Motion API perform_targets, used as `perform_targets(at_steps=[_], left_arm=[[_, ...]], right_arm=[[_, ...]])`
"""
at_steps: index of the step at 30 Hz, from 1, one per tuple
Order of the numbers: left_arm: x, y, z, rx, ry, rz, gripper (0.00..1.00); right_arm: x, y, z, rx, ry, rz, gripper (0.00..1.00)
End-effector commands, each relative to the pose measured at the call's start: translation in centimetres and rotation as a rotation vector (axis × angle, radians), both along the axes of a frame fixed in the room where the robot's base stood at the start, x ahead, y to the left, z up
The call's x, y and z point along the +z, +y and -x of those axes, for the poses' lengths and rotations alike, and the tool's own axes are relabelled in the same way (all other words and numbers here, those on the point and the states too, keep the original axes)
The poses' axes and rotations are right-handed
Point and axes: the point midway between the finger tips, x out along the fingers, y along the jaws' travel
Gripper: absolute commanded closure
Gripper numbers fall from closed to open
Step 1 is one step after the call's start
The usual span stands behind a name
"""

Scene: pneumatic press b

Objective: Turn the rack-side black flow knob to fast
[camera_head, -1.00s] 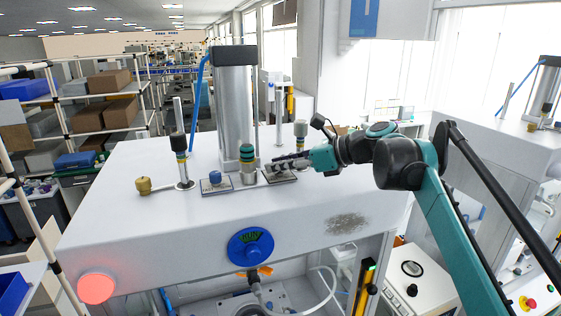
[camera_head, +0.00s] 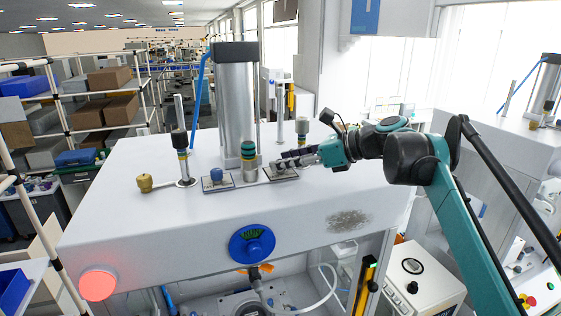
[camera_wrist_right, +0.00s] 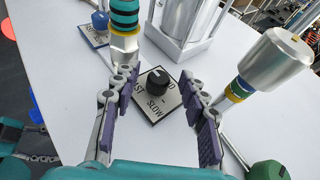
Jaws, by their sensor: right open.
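The black flow knob (camera_wrist_right: 157,82) sits upright on a small square plate marked FAST and SLOW in the right wrist view. A pale mark shows on its top; I cannot tell its setting. In the head view the plate (camera_head: 289,178) is partly hidden by my right gripper (camera_head: 284,163). In the right wrist view my right gripper (camera_wrist_right: 159,100) is open, its two purple-padded fingers on either side of the knob with gaps to it. A teal and grey part, possibly my left gripper (camera_wrist_right: 36,136), shows at the lower left there; its fingers are unclear.
A blue knob (camera_head: 216,175) on a similar plate and a green-and-black banded post (camera_head: 248,155) stand left of the black knob. The tall press cylinder (camera_head: 237,100) rises behind. A silver-topped post (camera_wrist_right: 268,66) is close to one finger. The front white top is clear.

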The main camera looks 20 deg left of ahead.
Motion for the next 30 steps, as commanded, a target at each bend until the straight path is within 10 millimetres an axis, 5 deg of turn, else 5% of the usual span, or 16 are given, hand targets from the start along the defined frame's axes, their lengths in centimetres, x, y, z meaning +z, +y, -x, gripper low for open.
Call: perform_targets(at_steps=[13, 30], left_arm=[[0.0, 0.0, 0.0, 0.0, 0.0, 0.0, 0.57], [0.0, 0.0, 0.0, 0.0, 0.0, 0.0, 0.57]], right_arm=[[3.4, -8.0, 1.5, 0.0, 0.0, 0.001, 0.57], [3.8, -9.0, 1.7, 0.001, 0.0, 0.001, 0.57]])
